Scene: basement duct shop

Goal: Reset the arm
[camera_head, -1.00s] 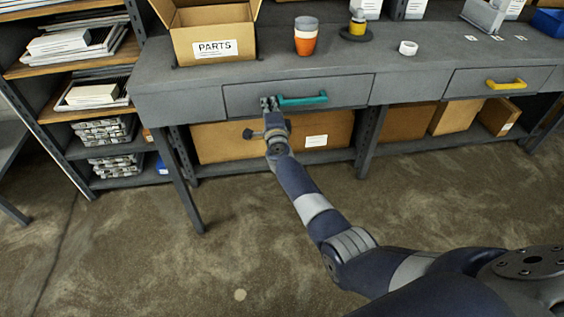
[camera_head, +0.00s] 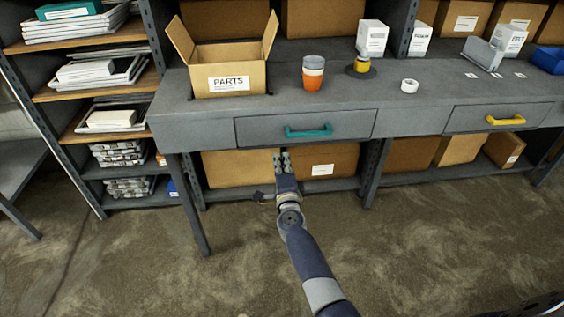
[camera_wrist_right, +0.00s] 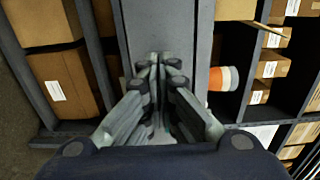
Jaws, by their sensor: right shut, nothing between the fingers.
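My right gripper (camera_head: 281,162) is shut and empty. In the head view it is below the left drawer (camera_head: 345,126), apart from the drawer's teal handle (camera_head: 308,131), in front of the boxes under the bench. In the right wrist view its two fingers (camera_wrist_right: 160,62) are together with nothing between them. My right arm comes up from the bottom of the head view. The left drawer looks closed. My left gripper is not in view.
The grey bench (camera_head: 440,92) holds an open parts box (camera_head: 237,77), an orange cup (camera_head: 313,75) and a white roll (camera_head: 409,86). A right drawer has a yellow handle (camera_head: 505,120). A shelf rack stands left. The floor (camera_head: 430,250) in front is clear.

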